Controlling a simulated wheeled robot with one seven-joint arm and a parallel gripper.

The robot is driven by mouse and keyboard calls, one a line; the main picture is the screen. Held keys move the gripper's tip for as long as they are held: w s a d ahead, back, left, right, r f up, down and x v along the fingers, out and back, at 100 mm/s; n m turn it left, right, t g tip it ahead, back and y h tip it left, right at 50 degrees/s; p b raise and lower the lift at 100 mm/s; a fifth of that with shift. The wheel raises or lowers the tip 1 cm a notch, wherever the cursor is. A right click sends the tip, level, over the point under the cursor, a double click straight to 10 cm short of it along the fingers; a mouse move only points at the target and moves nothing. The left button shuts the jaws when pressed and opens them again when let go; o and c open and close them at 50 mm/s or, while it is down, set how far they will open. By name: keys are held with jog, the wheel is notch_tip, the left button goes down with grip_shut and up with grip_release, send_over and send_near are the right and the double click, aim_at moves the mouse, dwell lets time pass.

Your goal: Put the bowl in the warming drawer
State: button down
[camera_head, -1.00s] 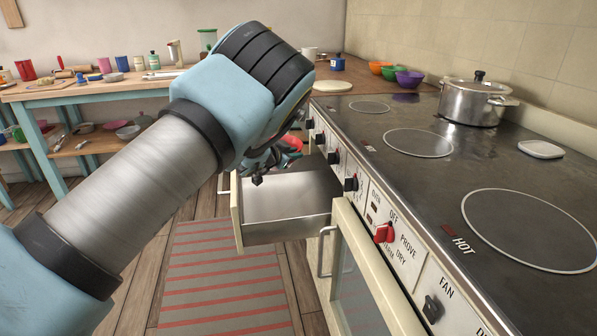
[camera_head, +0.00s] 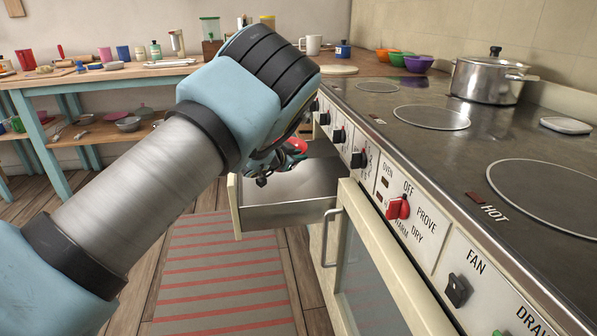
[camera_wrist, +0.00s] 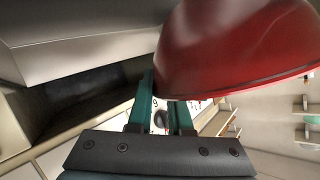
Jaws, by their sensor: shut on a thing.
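The red bowl (camera_head: 298,146) shows only in part in the head view, behind my wrist. In the wrist view the bowl (camera_wrist: 240,45) is large, with its rim at my gripper's fingers. My gripper (camera_head: 268,168) is shut on the bowl, above the open drawer. The teal fingers also show in the wrist view (camera_wrist: 160,95). The drawer (camera_head: 285,217) is pulled out below the stove top, with a bare metal inside where visible. My wrist hides its far left part and most of the bowl.
The stove top carries a lidded pot (camera_head: 490,78). Several coloured bowls, including a purple one (camera_head: 418,64), stand on the counter beyond. An oven door (camera_head: 372,275) with a handle stands nearer than the drawer. A striped mat (camera_head: 215,275) lies on the floor.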

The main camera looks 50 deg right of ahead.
jog(key=shift+f+b, duration=0.4)
jog(key=shift+f, duration=0.4)
jog(key=shift+a+r, duration=0.1)
jog(key=shift+r, duration=0.1)
jog(key=shift+f, duration=0.25)
jog(key=shift+f+b, duration=1.5)
jog(key=shift+f, duration=0.8)
jog(key=shift+f, duration=0.15)
jog(key=shift+f+b, duration=0.5)
jog(key=shift+f, duration=0.1)
jog(key=shift+f, duration=0.25)
jog(key=c, duration=0.8)
grip_release()
